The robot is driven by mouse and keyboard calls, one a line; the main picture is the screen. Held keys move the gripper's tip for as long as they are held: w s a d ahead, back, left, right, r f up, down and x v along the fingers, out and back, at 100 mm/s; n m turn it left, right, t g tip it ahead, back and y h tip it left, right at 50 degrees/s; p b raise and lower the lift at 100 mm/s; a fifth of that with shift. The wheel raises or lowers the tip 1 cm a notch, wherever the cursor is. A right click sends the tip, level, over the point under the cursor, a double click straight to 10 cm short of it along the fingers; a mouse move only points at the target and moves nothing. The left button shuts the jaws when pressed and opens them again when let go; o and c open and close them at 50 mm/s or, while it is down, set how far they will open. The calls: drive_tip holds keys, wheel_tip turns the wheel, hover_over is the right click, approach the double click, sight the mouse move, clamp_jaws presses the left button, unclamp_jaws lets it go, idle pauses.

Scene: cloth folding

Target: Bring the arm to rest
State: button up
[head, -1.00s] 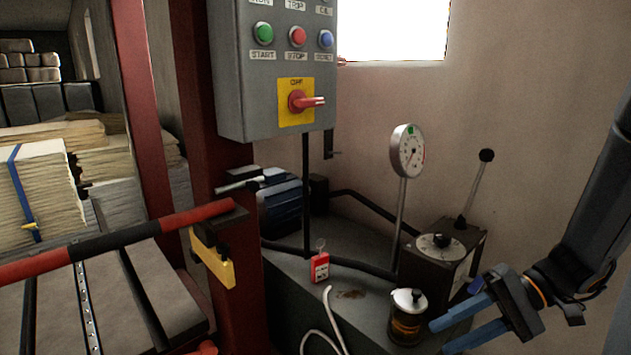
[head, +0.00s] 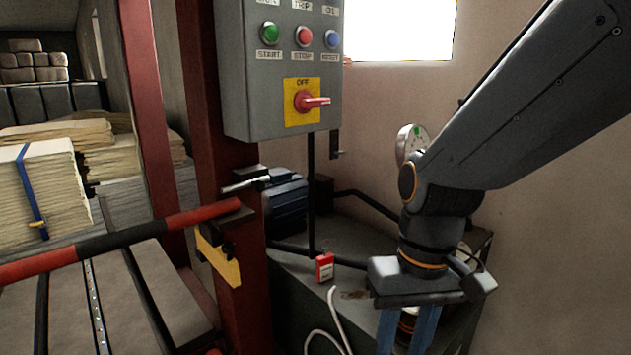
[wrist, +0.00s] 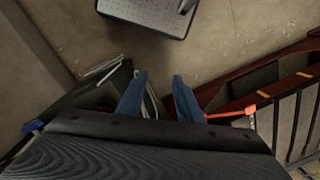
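My gripper (head: 405,338) points down at the lower right of the head view, over the grey machine bench (head: 340,290). Its two blue fingers are apart with nothing held between them. In the wrist view the fingers of my gripper (wrist: 159,80) also stand apart and empty. My dark grey arm comes in from the upper right. A jar (head: 407,320) on the bench is mostly hidden behind the fingers.
A control box (head: 280,60) with a red switch hangs on a red post. A gauge (head: 411,140) is partly hidden behind my arm. A red and black bar (head: 120,240) crosses the left.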

drive_tip(key=d+r+m+h+p, duration=0.1)
drive_tip(key=d+r+p, duration=0.6)
drive_tip(key=p, duration=0.7)
drive_tip(key=shift+s+r+m+t, duration=0.2)
drive_tip(key=shift+r+m+t, duration=0.1)
drive_tip(key=shift+m+t, duration=0.1)
drive_tip(key=shift+a, duration=0.1)
